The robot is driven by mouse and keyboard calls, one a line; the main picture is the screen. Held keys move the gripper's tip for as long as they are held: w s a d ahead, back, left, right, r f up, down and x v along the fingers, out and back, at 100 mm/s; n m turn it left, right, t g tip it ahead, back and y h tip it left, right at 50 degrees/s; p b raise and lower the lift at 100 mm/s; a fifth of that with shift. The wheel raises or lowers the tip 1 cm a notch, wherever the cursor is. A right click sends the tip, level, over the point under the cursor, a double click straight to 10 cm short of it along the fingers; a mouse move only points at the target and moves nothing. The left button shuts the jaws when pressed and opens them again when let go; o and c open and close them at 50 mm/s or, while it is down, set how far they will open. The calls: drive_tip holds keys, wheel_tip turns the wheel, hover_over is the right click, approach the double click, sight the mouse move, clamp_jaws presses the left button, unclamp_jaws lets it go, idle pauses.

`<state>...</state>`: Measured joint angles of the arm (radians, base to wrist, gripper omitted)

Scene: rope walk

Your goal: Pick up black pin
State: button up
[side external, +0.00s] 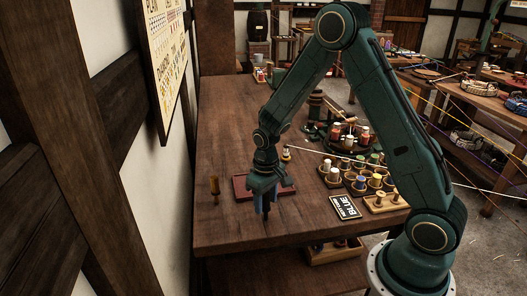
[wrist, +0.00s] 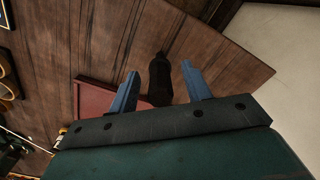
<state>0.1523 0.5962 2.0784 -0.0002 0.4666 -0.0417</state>
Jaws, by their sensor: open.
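The black pin (wrist: 159,82) shows in the wrist view between the two blue fingers of my gripper (wrist: 160,70), with visible space on both sides. It looks dark and rounded at its end. In the side view my gripper (side external: 265,203) points down near the front of the table, and a dark shape, likely the pin, shows between the fingers. The pin's lower part is hidden there by the fingers. My gripper is open and not closed on anything.
A red mat or tray (side external: 243,189) lies just behind my gripper. A brown-handled tool (side external: 214,190) stands to the left. The wooden table (side external: 228,122) is clear at the back left.

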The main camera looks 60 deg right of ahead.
idle(0.3)
clamp_jaws()
drive_tip(key=shift+r, duration=0.15)
wheel_tip(320, 180, up, 20)
idle(0.9)
idle(0.4)
